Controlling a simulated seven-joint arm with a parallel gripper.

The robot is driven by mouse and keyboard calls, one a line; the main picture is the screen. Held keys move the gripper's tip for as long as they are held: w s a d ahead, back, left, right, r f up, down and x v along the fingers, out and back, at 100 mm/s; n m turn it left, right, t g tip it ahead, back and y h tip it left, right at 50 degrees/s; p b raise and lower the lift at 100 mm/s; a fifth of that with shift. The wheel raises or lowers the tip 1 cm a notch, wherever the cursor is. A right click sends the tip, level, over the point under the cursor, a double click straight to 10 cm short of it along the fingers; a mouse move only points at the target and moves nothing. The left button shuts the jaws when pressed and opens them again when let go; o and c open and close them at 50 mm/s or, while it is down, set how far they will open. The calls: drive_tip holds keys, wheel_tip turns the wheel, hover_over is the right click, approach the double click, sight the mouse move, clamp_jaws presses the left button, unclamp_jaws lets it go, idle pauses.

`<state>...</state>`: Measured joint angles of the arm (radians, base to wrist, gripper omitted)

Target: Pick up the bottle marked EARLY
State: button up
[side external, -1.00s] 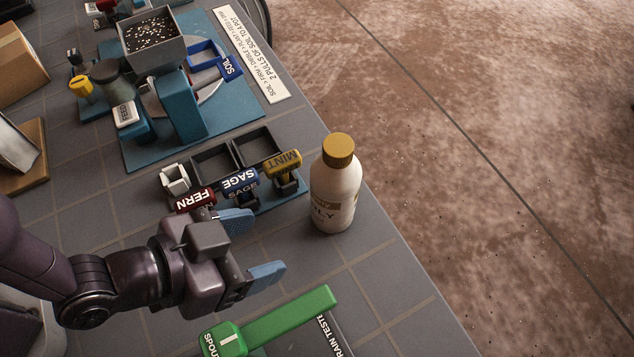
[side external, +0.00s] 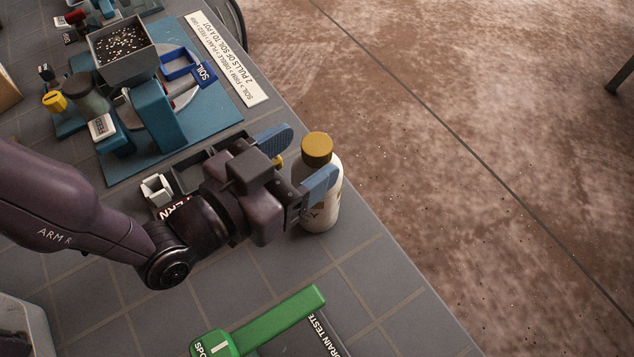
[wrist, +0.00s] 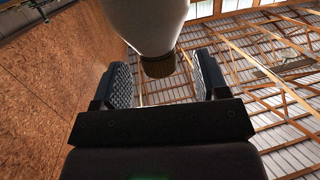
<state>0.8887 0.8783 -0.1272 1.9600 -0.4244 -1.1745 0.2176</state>
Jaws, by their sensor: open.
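The white bottle (side external: 322,212) with a mustard-yellow cap (side external: 317,148) stands upright near the table's right edge. My near finger covers part of its label, so the full word cannot be read. My gripper (side external: 298,160) is open at the bottle's upper body, one finger in front of it and the other behind and to its left. In the wrist view the bottle (wrist: 145,20) shows upside down, its cap (wrist: 158,66) between the two spread fingers of my gripper (wrist: 163,80). Whether either finger touches it, I cannot tell.
A green lever (side external: 265,325) lies in front on the table. A blue soil station (side external: 165,110) with a grey hopper (side external: 122,50) stands at the back left. My arm hides most of the stamp rack (side external: 205,160). Floor lies beyond the table's right edge.

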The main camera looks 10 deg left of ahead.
sight(327, 140)
drive_tip(key=shift+x, duration=2.3)
drive_tip(key=shift+r, duration=0.15)
clamp_jaws()
drive_tip(key=shift+d+r, duration=0.1)
